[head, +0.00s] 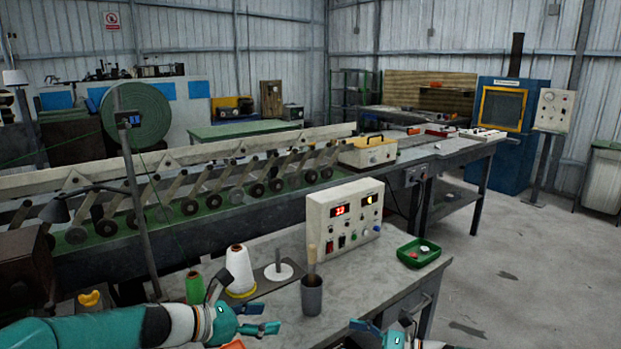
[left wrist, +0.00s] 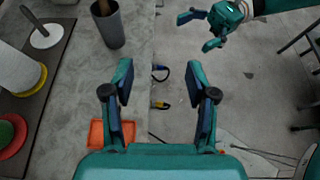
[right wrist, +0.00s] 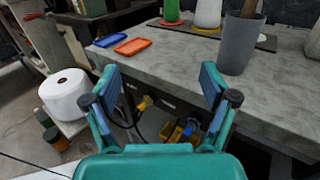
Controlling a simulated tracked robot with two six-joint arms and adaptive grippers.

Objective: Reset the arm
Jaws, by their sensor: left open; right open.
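My left gripper (head: 264,318) is open and empty at the front edge of the grey bench (head: 345,290) in the head view. In the left wrist view its open fingers (left wrist: 160,82) have nothing between them; an orange tray (left wrist: 97,134) lies beside the left finger. My right gripper (head: 388,316) is low in the head view, to the right of the left one, partly cut off. It also shows at the top right of the left wrist view (left wrist: 213,28). In the right wrist view its fingers (right wrist: 160,88) are apart and empty, facing the bench.
On the bench are a grey cup (head: 312,297) with a wooden handle, a white cone (head: 239,268), a green cone (head: 194,288), a control box (head: 345,218) and a green tray (head: 419,252). A blue tray (right wrist: 109,40) lies at the edge. Floor at right is open.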

